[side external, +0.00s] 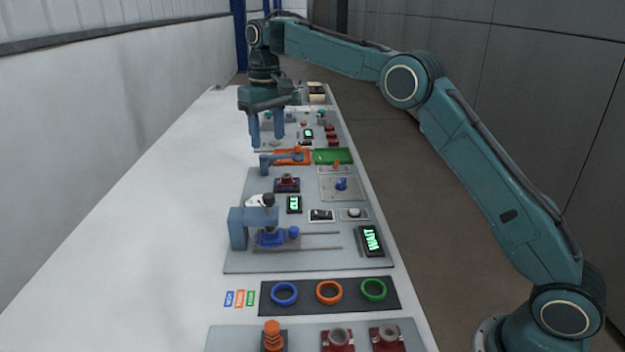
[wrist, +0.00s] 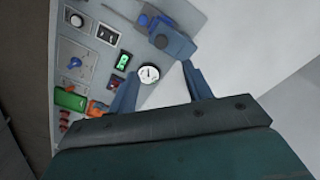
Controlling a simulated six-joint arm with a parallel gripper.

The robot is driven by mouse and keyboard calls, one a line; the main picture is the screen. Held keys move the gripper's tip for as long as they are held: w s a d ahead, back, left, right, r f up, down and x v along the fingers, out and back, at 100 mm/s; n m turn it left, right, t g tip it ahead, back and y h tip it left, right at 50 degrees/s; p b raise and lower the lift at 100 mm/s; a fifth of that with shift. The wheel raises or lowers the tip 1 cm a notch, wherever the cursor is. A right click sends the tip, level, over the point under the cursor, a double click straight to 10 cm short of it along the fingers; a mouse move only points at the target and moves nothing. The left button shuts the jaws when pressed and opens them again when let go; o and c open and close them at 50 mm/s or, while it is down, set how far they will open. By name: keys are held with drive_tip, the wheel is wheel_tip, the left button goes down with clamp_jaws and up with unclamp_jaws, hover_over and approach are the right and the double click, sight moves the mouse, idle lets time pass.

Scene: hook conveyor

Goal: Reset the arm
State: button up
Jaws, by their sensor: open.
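My gripper (side external: 267,130) hangs at the end of my outstretched arm, pointing down over the far part of the bench. Its two blue fingers are apart, with nothing visible between them. In the wrist view my gripper (wrist: 158,88) also shows spread fingers, and a round white gauge (wrist: 149,74) appears near the left finger. In the side view the fingers are above and left of the orange tray (side external: 293,157). I cannot tell their exact height above the bench.
A green tray (side external: 333,156) lies beside the orange one. Nearer stand a blue clamp-like fixture (side external: 239,228), a lit display (side external: 371,239) and a dark mat (side external: 329,307) with blue, orange and green rings. The white bench (side external: 140,220) is clear at left, beside a wall (side external: 90,120).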

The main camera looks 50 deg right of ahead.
drive_tip(key=s+r+t, duration=0.1)
drive_tip(key=s+r, duration=0.4)
drive_tip(key=s, duration=0.5)
drive_tip(key=s+r+t, duration=0.2)
drive_tip(key=s+r, duration=0.3)
drive_tip(key=s, duration=0.5)
drive_tip(key=s+f+t, duration=0.1)
drive_tip(key=s+f, duration=0.4)
drive_tip(key=s, duration=0.5)
drive_tip(key=s+d+f+t, duration=0.1)
drive_tip(key=s+f, duration=0.4)
drive_tip(key=s, duration=0.6)
drive_tip(key=shift+s+f, duration=0.15)
drive_tip(key=shift+s, duration=0.1)
